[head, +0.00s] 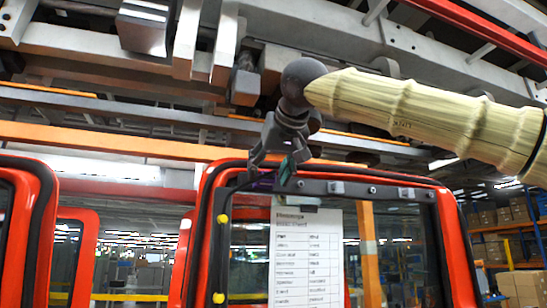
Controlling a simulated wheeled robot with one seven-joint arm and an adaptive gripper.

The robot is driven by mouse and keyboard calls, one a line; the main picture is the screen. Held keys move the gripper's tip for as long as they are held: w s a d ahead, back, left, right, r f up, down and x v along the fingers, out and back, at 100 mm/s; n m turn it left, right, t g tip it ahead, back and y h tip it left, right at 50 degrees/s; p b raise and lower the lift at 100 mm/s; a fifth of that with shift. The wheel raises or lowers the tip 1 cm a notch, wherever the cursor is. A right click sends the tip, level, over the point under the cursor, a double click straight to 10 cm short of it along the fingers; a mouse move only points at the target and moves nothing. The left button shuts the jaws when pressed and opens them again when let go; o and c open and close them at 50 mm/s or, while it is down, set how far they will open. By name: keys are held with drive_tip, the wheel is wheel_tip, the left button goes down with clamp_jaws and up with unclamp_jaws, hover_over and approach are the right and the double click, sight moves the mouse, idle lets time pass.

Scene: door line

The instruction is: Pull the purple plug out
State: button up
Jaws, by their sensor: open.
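The purple plug (262,184) shows as a small dark purple patch at the upper left corner of the red door's window frame. It is partly hidden by my gripper. My gripper (271,168) is dark grey, reaches down from the upper right, and is open. Its fingers are spread just above and in front of the plug, with a small teal patch at the right finger. I cannot tell whether the fingers touch the plug or the frame.
The red door (203,235) carries yellow plugs (222,218) down its left side and grey fittings (336,188) along its top. A printed sheet (307,258) hangs in the window. Another red door (35,235) stands at left. Metal beams (110,105) cross overhead.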

drive_tip(key=shift+w+f, duration=0.15)
clamp_jaws()
idle(0.4)
idle(0.9)
drive_tip(key=shift+s+d, duration=0.1)
drive_tip(key=shift+s, duration=0.3)
drive_tip(key=shift+s+d, duration=0.15)
drive_tip(key=shift+s, duration=0.25)
idle(0.7)
drive_tip(key=shift+s+d, duration=0.3)
drive_tip(key=shift+s, duration=0.65)
drive_tip(key=shift+s+d, duration=0.3)
drive_tip(key=shift+s, duration=0.6)
drive_tip(key=shift+s+d, duration=0.3)
drive_tip(key=shift+s, duration=0.65)
